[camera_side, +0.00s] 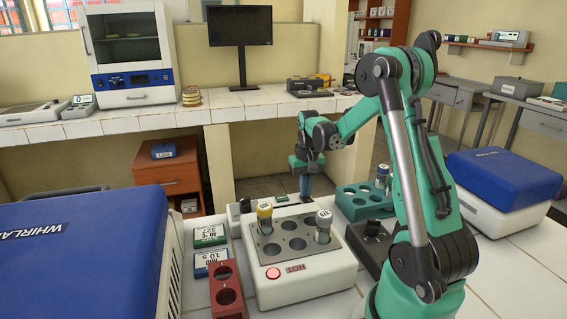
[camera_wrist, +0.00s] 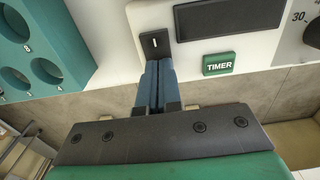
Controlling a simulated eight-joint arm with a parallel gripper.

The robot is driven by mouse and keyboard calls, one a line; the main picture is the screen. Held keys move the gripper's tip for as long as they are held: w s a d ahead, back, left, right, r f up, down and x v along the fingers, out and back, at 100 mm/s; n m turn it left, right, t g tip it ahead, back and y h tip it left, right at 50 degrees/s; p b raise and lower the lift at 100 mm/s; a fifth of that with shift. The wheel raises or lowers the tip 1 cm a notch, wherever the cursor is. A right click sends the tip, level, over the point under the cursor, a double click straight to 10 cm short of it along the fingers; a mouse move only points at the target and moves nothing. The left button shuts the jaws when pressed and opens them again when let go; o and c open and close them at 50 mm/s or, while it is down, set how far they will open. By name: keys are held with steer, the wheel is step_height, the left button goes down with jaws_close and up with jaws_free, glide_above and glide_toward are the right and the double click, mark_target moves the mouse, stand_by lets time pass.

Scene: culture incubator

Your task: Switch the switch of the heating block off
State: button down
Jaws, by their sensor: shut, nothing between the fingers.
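The heating block (camera_side: 330,277) is a white box with a grey well plate on top. Its front shows a HOT label and a lit red lamp (camera_side: 273,273). A yellow-capped tube and a grey-capped tube stand in its wells. In the wrist view, the block's white panel (camera_wrist: 225,48) carries a black switch (camera_wrist: 154,44) with a white line mark. My gripper (camera_side: 304,196) is behind the block in the side view, pointing down. In the wrist view, my gripper (camera_wrist: 157,66) is shut and empty, its fingertips at the switch's near edge. I cannot tell whether they touch.
A green TIMER button (camera_wrist: 218,63), a dark display (camera_wrist: 228,17) and a dial (camera_wrist: 312,33) are on the panel. A teal rack (camera_side: 362,206) stands right of the block. A red rack (camera_side: 228,292) and small display boxes (camera_side: 210,236) stand left, beside a large blue-lidded machine (camera_side: 85,245).

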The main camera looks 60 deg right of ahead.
steer(key=shift+r, duration=3.55)
steer(key=shift+a, duration=0.1)
